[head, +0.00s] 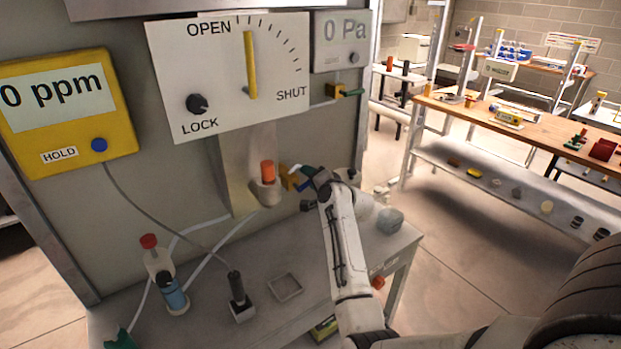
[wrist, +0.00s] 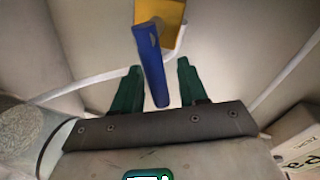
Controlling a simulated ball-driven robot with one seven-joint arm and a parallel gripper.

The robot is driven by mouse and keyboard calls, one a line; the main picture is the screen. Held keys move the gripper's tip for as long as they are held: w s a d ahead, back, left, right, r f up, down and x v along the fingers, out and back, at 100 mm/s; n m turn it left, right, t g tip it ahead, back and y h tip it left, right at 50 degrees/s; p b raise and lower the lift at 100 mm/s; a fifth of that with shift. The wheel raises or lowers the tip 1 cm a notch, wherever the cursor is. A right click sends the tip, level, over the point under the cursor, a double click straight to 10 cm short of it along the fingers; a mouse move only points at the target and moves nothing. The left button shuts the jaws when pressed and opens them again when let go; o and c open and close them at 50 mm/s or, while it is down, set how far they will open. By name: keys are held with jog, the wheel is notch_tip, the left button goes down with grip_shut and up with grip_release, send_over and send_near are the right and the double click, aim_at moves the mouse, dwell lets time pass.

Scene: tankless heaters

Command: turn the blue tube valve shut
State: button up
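The blue tube valve shows in the wrist view as a yellow body (wrist: 160,12) with a long blue handle (wrist: 152,65) hanging down from it. In the head view its yellow body (head: 288,178) sits low on the wall, beside a pale fitting with an orange cap; the handle is mostly hidden by my gripper. My gripper (wrist: 158,84) has two green fingers, spread apart, one on each side of the blue handle. A gap shows between the handle and each finger. In the head view my gripper (head: 304,176) is at the valve, its fingertips partly hidden.
A white dial plate (head: 200,80) marked OPEN and SHUT is above, its yellow pointer (head: 250,65) nearly upright. Another yellow valve with a green handle (head: 352,93) is at upper right. The grey bench (head: 300,310) below holds bottles, a small tray (head: 285,287) and a black-handled tool.

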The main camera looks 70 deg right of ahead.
jog(key=shift+a, duration=0.1)
jog(key=b+v, duration=0.1)
jog(key=v, duration=0.9)
jog(key=shift+s+a, duration=0.2)
jog(key=shift+s, duration=0.05)
notch_tip(320, 180, down, 4)
jog(key=w+a+m+t+h+b, duration=0.2)
jog(key=t+h, duration=0.1)
jog(key=h, duration=0.2)
jog(key=p+x, duration=0.1)
jog(key=x, duration=0.9)
jog(key=shift+d, duration=0.6)
jog(key=shift+s+f, duration=0.1)
grip_shut()
